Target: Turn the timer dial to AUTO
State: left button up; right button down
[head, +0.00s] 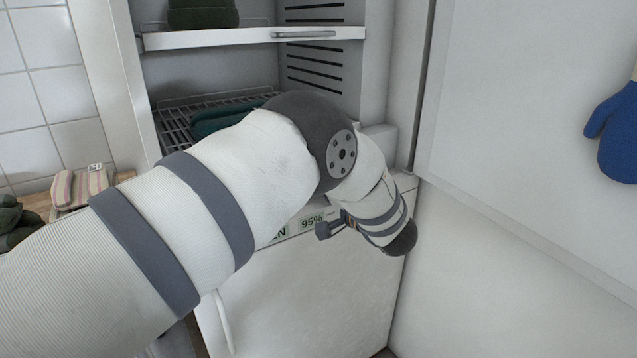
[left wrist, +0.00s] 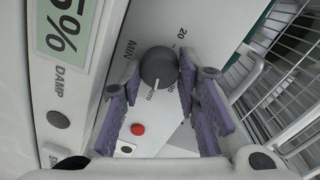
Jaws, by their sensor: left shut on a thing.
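The timer dial (left wrist: 158,68) is a round dark grey knob on the white control panel in the left wrist view. Its white pointer line is on the lower side of the knob, toward partly hidden lettering that looks like AUTO. The marks MIN and 20 show around it. My left gripper (left wrist: 156,78) has its purple fingers on either side of the dial and is shut on it. In the head view my left arm hides the dial and fingers. My right gripper is not in view.
A red button (left wrist: 137,130), a DAMP button (left wrist: 58,118) and a green 95% label (left wrist: 68,25) are near the dial. A wire rack (left wrist: 285,75) is at the right. In the head view, a white door (head: 520,120) with a blue mitt (head: 613,135) stands at right.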

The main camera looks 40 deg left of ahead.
pick_arm(q)
jog(key=shift+m, duration=0.3)
jog(key=o, duration=1.2)
jog(key=shift+c, duration=0.2)
